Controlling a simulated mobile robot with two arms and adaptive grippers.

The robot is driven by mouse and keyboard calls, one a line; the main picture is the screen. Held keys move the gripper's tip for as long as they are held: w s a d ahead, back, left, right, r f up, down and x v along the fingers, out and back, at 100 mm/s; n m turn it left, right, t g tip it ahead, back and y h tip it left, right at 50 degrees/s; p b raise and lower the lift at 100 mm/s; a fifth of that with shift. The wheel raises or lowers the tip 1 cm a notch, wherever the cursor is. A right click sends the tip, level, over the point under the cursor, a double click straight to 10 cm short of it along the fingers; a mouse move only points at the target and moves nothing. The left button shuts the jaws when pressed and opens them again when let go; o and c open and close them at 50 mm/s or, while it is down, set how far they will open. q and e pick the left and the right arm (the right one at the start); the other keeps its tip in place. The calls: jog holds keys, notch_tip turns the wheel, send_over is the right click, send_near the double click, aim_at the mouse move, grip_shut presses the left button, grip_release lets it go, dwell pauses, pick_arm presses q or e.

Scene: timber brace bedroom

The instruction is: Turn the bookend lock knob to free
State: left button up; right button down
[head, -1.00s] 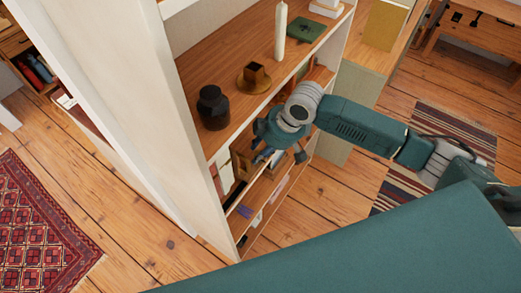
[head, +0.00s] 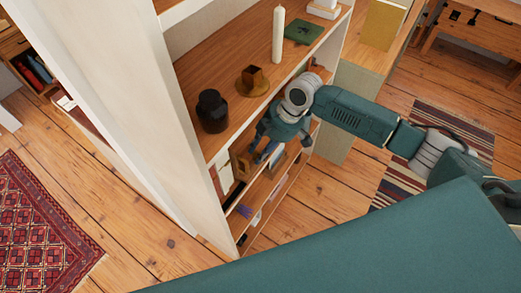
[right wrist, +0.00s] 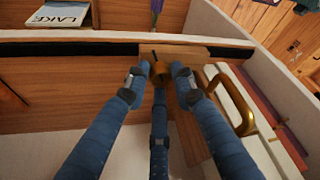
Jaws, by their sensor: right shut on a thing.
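The lock knob (right wrist: 160,72), small and brass-coloured with a dark pointer mark at its top, sits between my fingertips in the right wrist view. It is on the wooden bookend (right wrist: 187,58), much of which my fingers hide. My right gripper (right wrist: 158,84) has three blue fingers and is shut on the knob. In the head view my right gripper (head: 283,152) reaches into a lower shelf of the white bookcase, and the knob is hidden there. My left gripper is not in view.
A curved brass handle (right wrist: 238,105) stands close to the right finger, beside white books (right wrist: 262,135). The white bookcase side (head: 190,150) is left of the arm.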

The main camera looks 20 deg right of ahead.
jog(key=shift+w+a+r+n+g, duration=0.15)
jog(key=shift+n+g, duration=0.05)
jog(key=shift+n, duration=0.45)
jog(key=shift+w+a+r+n+g, duration=0.1)
jog(key=shift+a+n+g, duration=0.1)
jog(key=shift+n, duration=0.45)
jog(key=c, duration=1.5)
grip_release()
jog(key=shift+s, duration=0.15)
jog(key=shift+d+f+b, duration=0.1)
jog(key=shift+d+b, duration=0.05)
jog(key=shift+b, duration=0.15)
jog(key=shift+s, duration=0.1)
